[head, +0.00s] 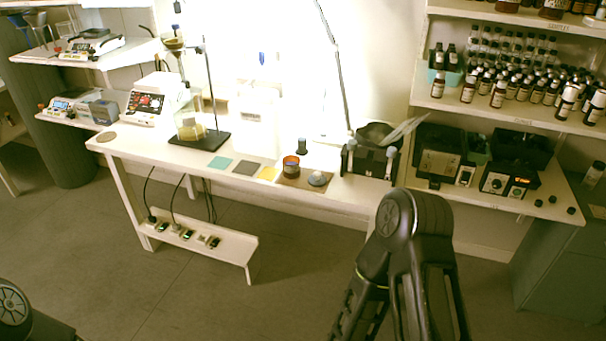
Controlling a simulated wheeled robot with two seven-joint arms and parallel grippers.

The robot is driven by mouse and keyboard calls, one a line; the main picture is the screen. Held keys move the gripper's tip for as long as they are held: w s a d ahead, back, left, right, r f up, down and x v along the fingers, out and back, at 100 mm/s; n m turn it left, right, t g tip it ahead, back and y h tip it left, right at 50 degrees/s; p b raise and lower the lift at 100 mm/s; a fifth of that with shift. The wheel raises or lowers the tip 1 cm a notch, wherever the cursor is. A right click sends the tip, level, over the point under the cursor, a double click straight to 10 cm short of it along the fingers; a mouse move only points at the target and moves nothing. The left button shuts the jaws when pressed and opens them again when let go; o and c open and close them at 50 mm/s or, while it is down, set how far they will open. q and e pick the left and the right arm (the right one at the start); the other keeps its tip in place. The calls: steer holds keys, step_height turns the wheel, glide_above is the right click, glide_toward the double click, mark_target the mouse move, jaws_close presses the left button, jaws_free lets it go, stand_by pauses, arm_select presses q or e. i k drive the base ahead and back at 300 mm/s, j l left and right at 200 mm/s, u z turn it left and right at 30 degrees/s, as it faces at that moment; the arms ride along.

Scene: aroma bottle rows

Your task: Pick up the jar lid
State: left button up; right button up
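On the white bench in the head view, a small jar (291,166) with an orange band stands on a brown mat (289,183). Beside it to the right, a small pale grey, dome-like piece (317,179) lies on or at the edge of the same mat. It may be the jar lid, but it is too small to be sure. Black links of my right arm rise at the lower right, well in front of the bench, and a joint of my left arm shows in the lower left corner. Neither gripper's fingers can be seen.
The bench (150,151) also carries flat teal (220,163), grey (246,167) and yellow (269,173) squares, left of the mat. A black stand (207,139) is further left, and a black box (370,160) to the right. Shelves of bottles (517,93) fill the right.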

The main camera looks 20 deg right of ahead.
mark_target(317, 179)
steer(key=i+j+z, duration=0.3)
steer(key=i+j, duration=0.15)
steer(key=i, duration=0.3)
steer(key=i+j+z, duration=0.3)
steer(key=i+j, duration=0.3)
steer(key=i, duration=0.05)
